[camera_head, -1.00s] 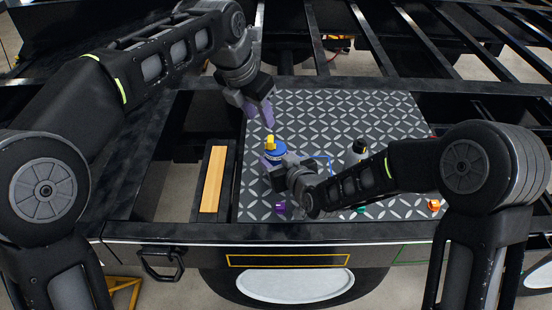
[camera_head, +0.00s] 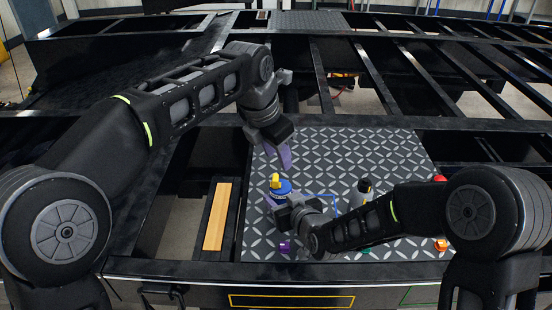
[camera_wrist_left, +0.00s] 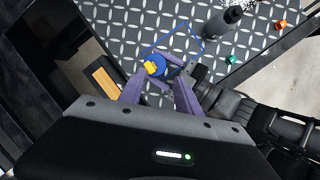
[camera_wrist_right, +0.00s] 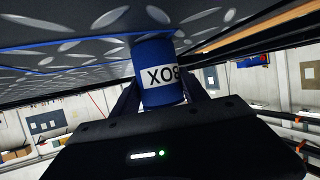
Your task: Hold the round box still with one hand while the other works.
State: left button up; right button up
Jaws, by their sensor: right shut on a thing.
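The round box (camera_head: 283,187) is blue with a yellow piece (camera_head: 274,181) on top, upright on the patterned plate. In the right wrist view the box (camera_wrist_right: 160,55) carries a white "BOX" label and sits between my right fingers. My right gripper (camera_head: 276,201) is shut on its side. My left gripper (camera_head: 284,160) is just above the box, fingers pointing down and apart. In the left wrist view the yellow piece (camera_wrist_left: 153,68) shows beyond the gap between the left fingers (camera_wrist_left: 161,82), with nothing visibly held.
A dark bottle (camera_head: 359,194) stands right of the box, partly behind my right arm. Small purple (camera_head: 284,246), green (camera_head: 366,251), orange (camera_head: 441,245) and red (camera_head: 439,179) things lie around the plate (camera_head: 340,150). A wooden strip (camera_head: 215,217) lies left, beside an open frame gap.

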aim_at(275, 178)
pick_arm(q)
jog(key=m, duration=0.9)
jog(key=r+m+y, duration=0.1)
jog(key=m, duration=0.8)
jog(key=m+y, duration=0.1)
jog(key=m, duration=0.7)
jog(key=shift+s+a+r+m, duration=0.15)
jog(key=shift+a+r+m, duration=0.15)
jog(key=shift+r+m, duration=0.1)
jog(key=shift+f, duration=0.1)
jog(key=x, duration=1.2)
